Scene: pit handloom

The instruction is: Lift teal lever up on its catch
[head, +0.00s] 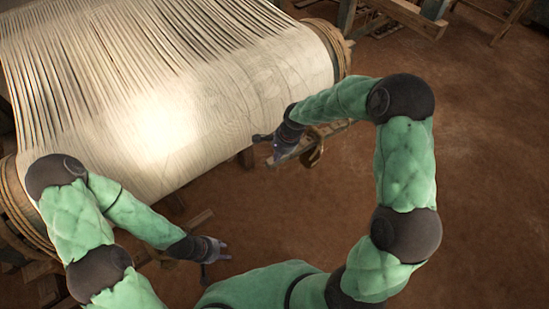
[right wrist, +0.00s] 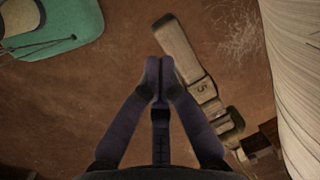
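No lever that I can clearly make out as teal shows in either view. A wooden bar (right wrist: 181,48) with a plate marked 5 lies just right of my right gripper's fingertips in the right wrist view. My right gripper (right wrist: 159,68) has its fingertips together, with nothing visible between them. Whether it touches the bar cannot be told. In the head view my right gripper (head: 268,142) is off the loom's front right, beside a wooden piece (head: 330,129). My left gripper (head: 223,250) hangs over the floor at lower centre, apart from the cloth; its finger gap is too small to judge.
The loom's cloth roll (head: 285,65) with pale warp threads fills the upper left. A curved brown part (head: 315,153) sits below my right wrist. Wooden frame pieces (head: 410,15) stand at the top right. The brown floor (head: 490,170) at right is clear.

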